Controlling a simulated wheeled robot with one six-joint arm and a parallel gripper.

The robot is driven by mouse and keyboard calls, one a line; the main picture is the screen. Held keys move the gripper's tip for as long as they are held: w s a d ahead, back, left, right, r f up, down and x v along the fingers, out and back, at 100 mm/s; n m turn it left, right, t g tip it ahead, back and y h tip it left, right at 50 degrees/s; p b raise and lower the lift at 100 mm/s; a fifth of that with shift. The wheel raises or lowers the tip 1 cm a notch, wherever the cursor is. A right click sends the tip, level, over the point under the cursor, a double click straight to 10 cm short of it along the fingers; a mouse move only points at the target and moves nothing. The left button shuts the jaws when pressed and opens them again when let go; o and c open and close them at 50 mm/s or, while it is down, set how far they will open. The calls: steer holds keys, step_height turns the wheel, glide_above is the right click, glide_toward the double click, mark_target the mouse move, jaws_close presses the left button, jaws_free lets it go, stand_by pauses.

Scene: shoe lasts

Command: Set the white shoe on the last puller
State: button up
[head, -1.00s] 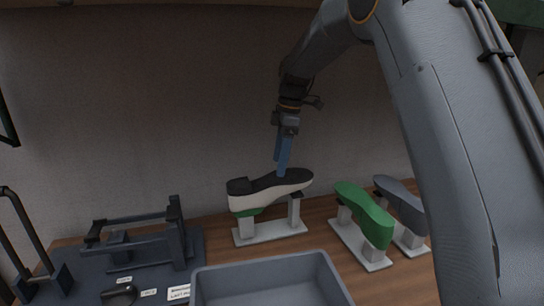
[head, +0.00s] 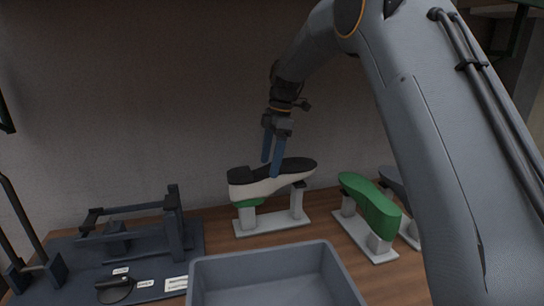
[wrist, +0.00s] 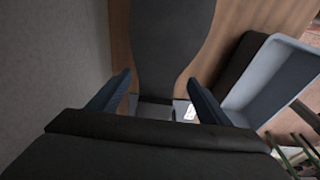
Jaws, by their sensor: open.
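The white shoe (head: 262,188) is sole-up on a grey stand (head: 272,222), its black sole on top and a bit of green last under its left end. My gripper (head: 270,167) is open over the shoe, fingers pointing down and tips at about sole height. In the wrist view the dark sole (wrist: 168,45) runs between the two blue fingers (wrist: 158,82); I cannot tell whether they touch it. A dark frame device (head: 140,232), apparently the last puller, stands on a dark base at the left, with nothing on it.
A grey bin (head: 275,256) stands in front of the shoe. A green last (head: 372,207) on a stand and a grey last (head: 392,183), partly hidden by my arm, are at the right. Labels and a round black part (head: 115,290) lie front left. A wall closes the back.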

mark_target(268, 170)
steer(key=shift+s+a+f+b, duration=0.1)
steer(key=shift+a+f+b, duration=0.15)
steer(key=shift+f, duration=0.7)
steer(key=shift+a+f+b, duration=0.1)
steer(key=shift+f+b, duration=0.3)
steer(key=shift+f, duration=0.5)
steer(key=shift+s+a+f+b, duration=0.1)
steer(key=shift+a+f+b, duration=0.15)
steer(key=shift+f, duration=0.7)
steer(key=shift+d, duration=0.1)
steer(key=c, duration=1.4)
steer(key=shift+c, duration=0.2)
steer(key=shift+r, duration=0.1)
steer(key=shift+w+r+p, duration=0.1)
steer(key=shift+r+p, duration=2.9)
steer(key=shift+r, duration=2.75)
steer(key=shift+g+p, duration=0.4)
steer(key=shift+p, duration=0.4)
